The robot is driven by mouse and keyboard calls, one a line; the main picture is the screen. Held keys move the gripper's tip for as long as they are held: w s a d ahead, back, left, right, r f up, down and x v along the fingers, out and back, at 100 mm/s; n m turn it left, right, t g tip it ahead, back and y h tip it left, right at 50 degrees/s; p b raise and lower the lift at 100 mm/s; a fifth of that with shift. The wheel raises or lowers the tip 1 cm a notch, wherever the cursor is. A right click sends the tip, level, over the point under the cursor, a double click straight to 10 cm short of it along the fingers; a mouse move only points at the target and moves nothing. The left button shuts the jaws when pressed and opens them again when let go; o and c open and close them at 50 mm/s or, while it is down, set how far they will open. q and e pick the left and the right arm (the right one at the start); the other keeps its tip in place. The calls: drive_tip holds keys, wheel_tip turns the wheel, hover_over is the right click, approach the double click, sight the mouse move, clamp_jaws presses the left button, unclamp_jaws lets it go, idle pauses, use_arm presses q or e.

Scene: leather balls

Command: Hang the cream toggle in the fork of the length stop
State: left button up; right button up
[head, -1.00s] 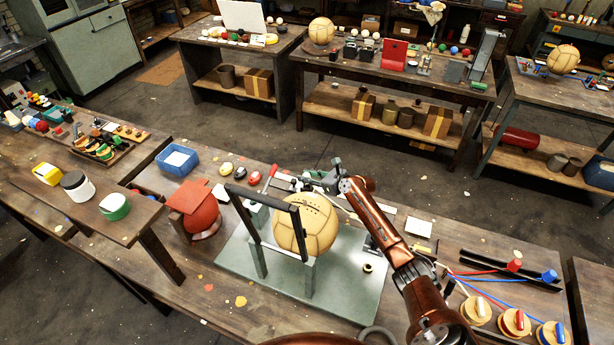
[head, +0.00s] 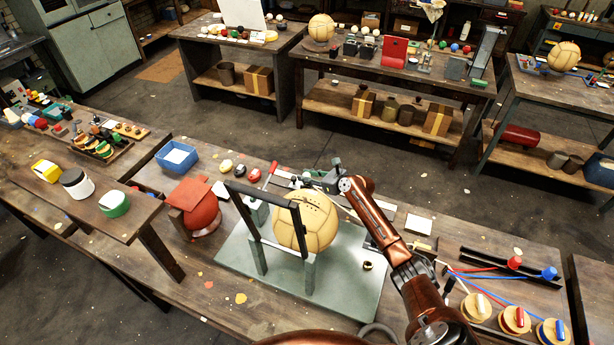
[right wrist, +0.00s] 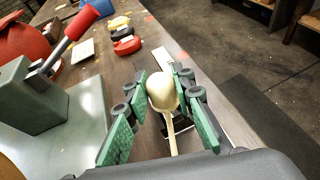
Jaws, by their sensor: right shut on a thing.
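My right gripper (right wrist: 162,98) is shut on the cream toggle (right wrist: 162,92), a rounded cream knob held between its green-padded fingers in the right wrist view. A pale cord or strip runs down from the toggle between the fingers. In the head view, my right gripper (head: 325,179) is over the bench behind the tan leather ball (head: 306,221); the toggle is not clear there. I cannot make out the fork of the length stop clearly. My left gripper is not in view.
A dark upright frame (head: 250,227) stands before the ball on a grey-green plate (head: 350,292). A red-handled lever (right wrist: 75,32) rises left of the gripper. Spools (head: 476,307) and cords lie right.

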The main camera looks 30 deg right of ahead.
drive_tip(key=shift+f, duration=0.6)
drive_tip(key=o, duration=1.2)
drive_tip(key=shift+c, duration=0.2)
drive_tip(key=v, duration=1.2)
